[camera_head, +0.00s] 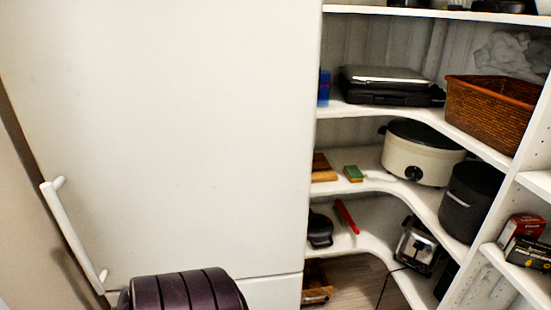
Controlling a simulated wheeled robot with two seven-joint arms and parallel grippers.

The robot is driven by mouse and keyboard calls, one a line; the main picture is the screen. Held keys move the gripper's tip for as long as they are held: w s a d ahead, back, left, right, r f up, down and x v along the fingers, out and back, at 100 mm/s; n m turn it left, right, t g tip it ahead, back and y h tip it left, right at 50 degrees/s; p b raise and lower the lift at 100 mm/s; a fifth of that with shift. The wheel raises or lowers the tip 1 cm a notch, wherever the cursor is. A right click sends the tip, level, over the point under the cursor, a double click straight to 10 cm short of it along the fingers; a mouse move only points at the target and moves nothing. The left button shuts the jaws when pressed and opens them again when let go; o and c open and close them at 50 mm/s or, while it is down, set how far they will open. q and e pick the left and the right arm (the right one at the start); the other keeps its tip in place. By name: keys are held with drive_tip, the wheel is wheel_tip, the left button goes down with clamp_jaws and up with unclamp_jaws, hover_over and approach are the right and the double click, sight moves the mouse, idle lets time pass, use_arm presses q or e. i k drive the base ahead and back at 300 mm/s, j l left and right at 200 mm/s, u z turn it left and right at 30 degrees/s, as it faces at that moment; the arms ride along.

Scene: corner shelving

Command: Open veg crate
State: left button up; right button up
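I cannot make out a thing that is clearly the veg crate. A brown box-like thing (316,284) stands low beside the white door's edge, mostly cut off, with a pale strip across its front. I cannot tell whether it is the crate. A large white door (180,140) fills the left and middle. It looks shut, and a white bar handle (74,235) runs along its lower left. A separate white panel (272,292) shows below a seam under the door. Neither of my grippers is in view.
White corner shelves (375,186) on the right hold a brown basket (490,108), a cream cooker (420,160), a dark pot (468,202) and a toaster (417,246). Small boxes (525,240) stand at the far right. A patch of wooden floor (355,280) is clear.

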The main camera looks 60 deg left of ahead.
sight(307, 276)
drive_tip(key=u, duration=1.65)
drive_tip(key=k+l+u, duration=0.1)
drive_tip(key=u, duration=0.35)
